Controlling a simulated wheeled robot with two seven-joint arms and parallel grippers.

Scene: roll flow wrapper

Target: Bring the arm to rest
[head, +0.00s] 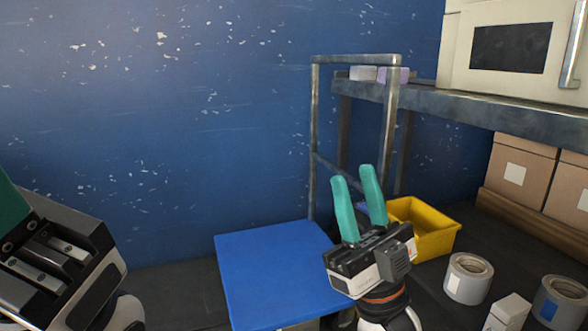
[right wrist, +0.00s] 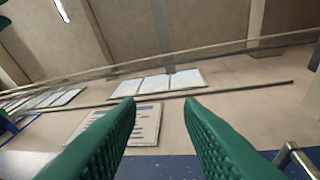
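My right gripper (head: 358,203) stands upright in the head view, in front of the blue platform and the yellow bin. Its two green fingers are apart with nothing between them. The right wrist view also shows the two fingers (right wrist: 161,105) spread and empty, facing a distant wall. My left gripper is at the left edge of the head view. Only its body and part of one green finger show, so its opening is cut off.
A blue platform (head: 265,270) lies left of my right gripper. A yellow bin (head: 437,245), tape rolls (head: 468,278) and a small white box (head: 509,312) stand right of it. A metal shelf (head: 480,108) carries a white machine (head: 510,45). Cardboard boxes (head: 520,170) sit below.

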